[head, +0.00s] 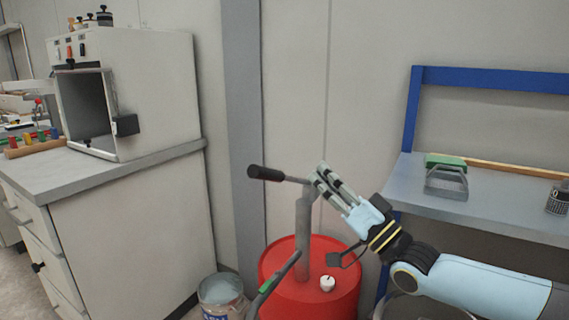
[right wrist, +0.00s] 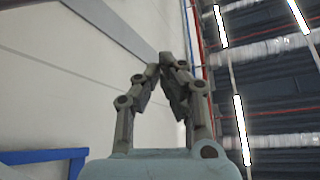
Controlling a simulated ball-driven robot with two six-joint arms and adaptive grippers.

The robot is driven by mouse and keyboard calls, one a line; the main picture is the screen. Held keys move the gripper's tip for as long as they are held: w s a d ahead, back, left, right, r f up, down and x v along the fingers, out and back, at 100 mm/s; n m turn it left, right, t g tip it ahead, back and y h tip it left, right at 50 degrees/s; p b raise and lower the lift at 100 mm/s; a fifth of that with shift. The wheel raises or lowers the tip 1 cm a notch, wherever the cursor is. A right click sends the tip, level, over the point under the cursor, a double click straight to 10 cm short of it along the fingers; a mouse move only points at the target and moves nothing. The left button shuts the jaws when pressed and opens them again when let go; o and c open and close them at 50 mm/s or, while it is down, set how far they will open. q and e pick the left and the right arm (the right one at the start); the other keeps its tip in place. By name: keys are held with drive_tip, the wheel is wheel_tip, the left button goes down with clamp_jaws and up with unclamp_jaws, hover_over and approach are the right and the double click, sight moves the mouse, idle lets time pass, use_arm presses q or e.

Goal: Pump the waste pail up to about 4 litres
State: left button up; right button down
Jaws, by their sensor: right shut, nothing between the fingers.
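A red drum (head: 344,262) stands on the floor at the lower middle of the head view. A grey upright pump (head: 303,235) rises from its top, with a lever ending in a black grip (head: 265,173) that points left. The pail (head: 222,292) stands left of the drum; its level cannot be read. My right gripper (head: 320,176) is shut and empty beside the pump's upper end, overlapping the lever's right end in the picture; contact cannot be told. Its fingers (right wrist: 165,72) meet at the tips in the right wrist view. My left gripper is not in view.
A grey bar with a green part (head: 268,284) slants in front of the drum. A small white knob (head: 327,283) is on the drum top. A cabinet (head: 130,230) with a box-shaped machine (head: 165,95) stands left; a blue-framed bench (head: 420,190) stands right.

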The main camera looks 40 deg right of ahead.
drive_tip(key=x, duration=1.1)
drive_tip(key=shift+s+a+f, duration=0.1)
drive_tip(key=shift+a+f, duration=0.2)
drive_tip(key=shift+f, duration=0.4)
drive_tip(key=shift+s+a+f, duration=0.1)
drive_tip(key=shift+a+f, duration=0.15)
drive_tip(key=shift+f, duration=0.4)
drive_tip(key=shift+s+a+f, duration=0.1)
drive_tip(key=shift+a+f, duration=0.2)
drive_tip(key=shift+f, duration=0.4)
